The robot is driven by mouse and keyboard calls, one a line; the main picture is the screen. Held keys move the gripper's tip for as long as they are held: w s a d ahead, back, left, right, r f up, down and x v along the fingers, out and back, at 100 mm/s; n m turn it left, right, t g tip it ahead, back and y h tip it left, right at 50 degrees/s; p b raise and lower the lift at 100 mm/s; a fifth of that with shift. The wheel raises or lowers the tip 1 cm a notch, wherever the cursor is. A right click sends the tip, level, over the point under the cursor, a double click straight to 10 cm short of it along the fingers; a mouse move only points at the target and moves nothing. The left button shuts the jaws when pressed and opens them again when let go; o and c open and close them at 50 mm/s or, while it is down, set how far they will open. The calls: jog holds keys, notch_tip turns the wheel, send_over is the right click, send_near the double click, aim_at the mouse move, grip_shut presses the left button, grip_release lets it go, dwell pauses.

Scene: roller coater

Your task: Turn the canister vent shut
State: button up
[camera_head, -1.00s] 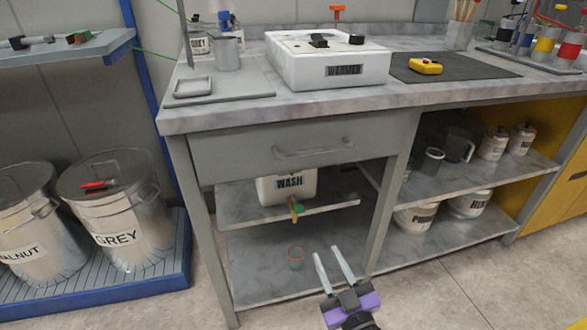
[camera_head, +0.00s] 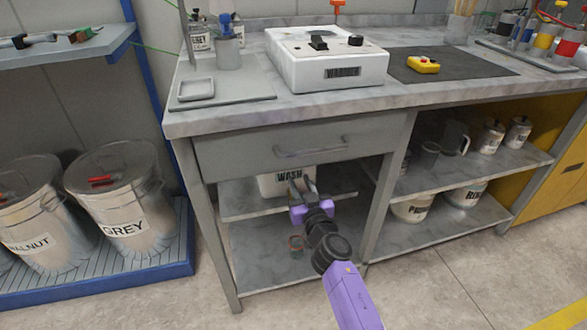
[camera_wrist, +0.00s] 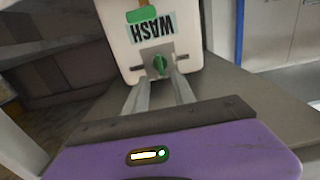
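The white WASH canister (camera_head: 268,187) stands on the upper shelf under the bench, partly hidden by my gripper (camera_head: 301,184). In the wrist view the canister (camera_wrist: 189,37) appears upside down with its label (camera_wrist: 152,26). A green knob (camera_wrist: 160,63), seemingly the vent, sits on a grey plate on its face. Another green part (camera_wrist: 141,14) shows near the top edge. My gripper (camera_wrist: 160,82) is open, its two fingers pointing at the canister on either side of the green knob. I cannot tell whether they touch it.
The drawer (camera_head: 297,143) and bench top lie just above my gripper. A bench leg (camera_head: 382,205) stands to its right. Bins (camera_head: 120,205) stand at the left, and jars fill the right-hand shelves.

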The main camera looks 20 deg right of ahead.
jog(key=w+b, duration=0.3)
jog(key=w, duration=0.2)
jog(key=shift+w+f, duration=0.1)
jog(key=shift+w, duration=0.2)
jog(key=shift+w+b, duration=0.55)
jog(key=shift+w, duration=0.3)
grip_shut()
